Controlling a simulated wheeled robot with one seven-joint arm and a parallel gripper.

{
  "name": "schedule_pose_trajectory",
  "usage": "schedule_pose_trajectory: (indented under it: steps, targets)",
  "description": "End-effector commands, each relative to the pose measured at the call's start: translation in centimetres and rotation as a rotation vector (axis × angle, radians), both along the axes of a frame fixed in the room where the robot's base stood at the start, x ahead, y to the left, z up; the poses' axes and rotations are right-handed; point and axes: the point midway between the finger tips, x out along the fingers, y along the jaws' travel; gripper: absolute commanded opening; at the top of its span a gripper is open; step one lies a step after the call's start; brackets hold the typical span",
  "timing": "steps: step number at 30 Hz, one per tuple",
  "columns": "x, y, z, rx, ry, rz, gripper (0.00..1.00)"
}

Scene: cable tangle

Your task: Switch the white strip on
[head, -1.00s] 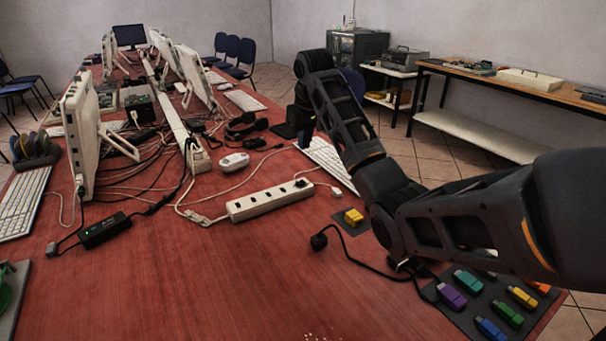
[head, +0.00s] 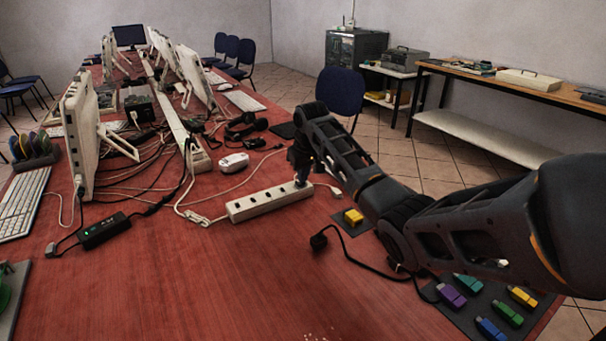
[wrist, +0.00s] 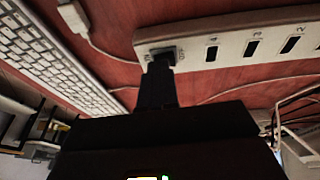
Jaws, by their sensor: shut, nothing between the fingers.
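The white strip (head: 258,204) lies on the red table in the middle of the head view, with a row of dark slots along its top. In the wrist view the strip (wrist: 232,50) runs across the top. A black switch (wrist: 166,54) sits at one end of it, the right end in the head view. My gripper (head: 301,182) points down at that end. In the wrist view its shut, empty fingertips (wrist: 160,66) are at the switch and partly cover it. I cannot tell whether they touch it or which way it is set.

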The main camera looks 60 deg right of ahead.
Motion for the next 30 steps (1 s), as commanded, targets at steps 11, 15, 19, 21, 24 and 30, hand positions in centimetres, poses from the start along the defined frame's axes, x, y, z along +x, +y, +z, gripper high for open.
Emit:
schedule_pose_trajectory:
  steps: [11, 15, 19, 21, 24, 30]
  targets:
    - [-0.1, -0.2, -0.3, 0.055, -0.029, -0.001, 0.00]
    - [-0.3, -0.5, -0.9, 0.131, -0.076, 0.001, 0.00]
    - [-0.3, -0.5, -1.1, 0.127, -0.072, 0.001, 0.00]
    - [-0.3, -0.4, -1.2, 0.127, -0.071, 0.001, 0.00]
    - [-0.3, -0.2, -1.2, 0.128, -0.070, 0.001, 0.00]
    - [0.2, 0.6, -1.3, 0.130, -0.067, 0.003, 0.00]
